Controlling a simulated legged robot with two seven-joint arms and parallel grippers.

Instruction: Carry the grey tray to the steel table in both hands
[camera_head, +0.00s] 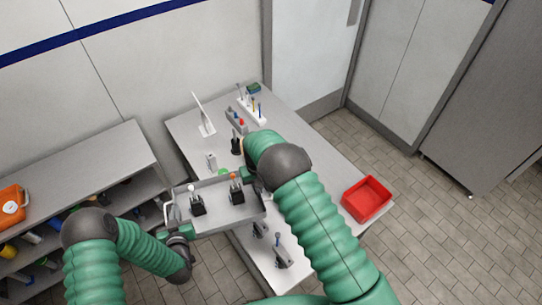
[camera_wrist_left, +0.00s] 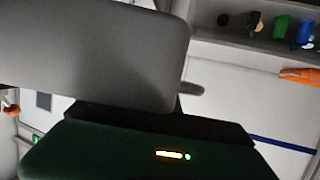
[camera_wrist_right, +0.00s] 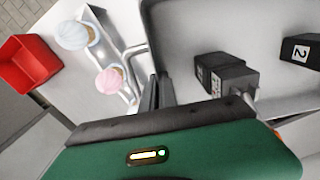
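The grey tray (camera_head: 240,214) is in the middle of the head view, roughly level, overlapping the pale table's left edge and the floor gap. My left gripper (camera_head: 182,232) is at the tray's near-left side; the tray fills much of the left wrist view (camera_wrist_left: 110,60). My right gripper (camera_head: 248,174) is at its far-right side. My left fingertips are mostly hidden.
The pale table (camera_head: 310,170) holds a red bin (camera_head: 367,199), a white rack (camera_head: 249,108) and small tools. Tiled floor lies right.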

